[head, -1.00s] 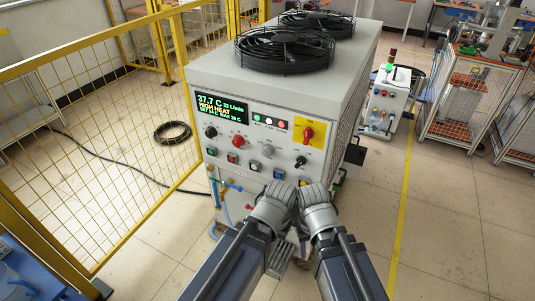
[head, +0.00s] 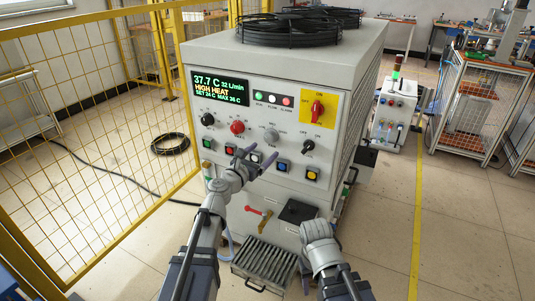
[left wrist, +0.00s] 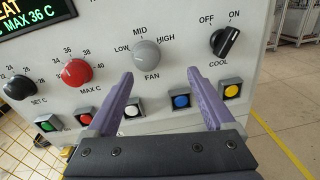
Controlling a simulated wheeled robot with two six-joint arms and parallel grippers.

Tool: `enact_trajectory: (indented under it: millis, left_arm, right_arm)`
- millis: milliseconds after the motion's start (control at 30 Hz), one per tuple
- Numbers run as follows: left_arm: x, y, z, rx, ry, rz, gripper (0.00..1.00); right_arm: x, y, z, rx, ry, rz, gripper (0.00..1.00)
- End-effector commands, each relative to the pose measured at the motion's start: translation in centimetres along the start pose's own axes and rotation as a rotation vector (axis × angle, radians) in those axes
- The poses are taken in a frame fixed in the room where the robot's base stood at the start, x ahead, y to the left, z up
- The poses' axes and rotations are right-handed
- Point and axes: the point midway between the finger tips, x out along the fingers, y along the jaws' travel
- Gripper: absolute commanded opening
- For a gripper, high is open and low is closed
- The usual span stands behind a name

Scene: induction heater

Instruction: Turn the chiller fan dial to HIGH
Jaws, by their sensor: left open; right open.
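The chiller fan dial is a round grey knob (head: 271,136) on the front panel. It also shows in the left wrist view (left wrist: 147,54), with LOW, MID and HIGH around it and FAN below; I cannot tell where it points. My left gripper (head: 254,157) is open and empty in front of the panel, just below the dial. In the left wrist view its two purple fingers (left wrist: 160,78) stand apart, their tips below the dial and not around it. My right gripper (head: 319,226) is open, low in front of the cabinet, away from the dial.
A red MAX C knob (left wrist: 76,73) is left of the dial and a black COOL switch (left wrist: 225,41) right of it. Lit buttons (head: 256,156) run below. A red switch (head: 317,107) sits on a yellow plate. A yellow mesh fence (head: 90,120) stands at left.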

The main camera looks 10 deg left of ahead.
Motion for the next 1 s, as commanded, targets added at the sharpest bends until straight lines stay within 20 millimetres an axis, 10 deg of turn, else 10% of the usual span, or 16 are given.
enact_trajectory:
  millis: [433,1000]
  left_arm:
    - [0.8,2.1,-0.2,-0.112,-0.024,0.057,0.87]
    - [7.8,2.4,-0.1,-0.109,-0.023,0.055,0.87]
  right_arm:
    - [0.6,-0.1,0.0,0.0,0.0,0.0,0.5]
    - [0.6,-0.1,0.0,0.0,0.0,0.0,0.5]
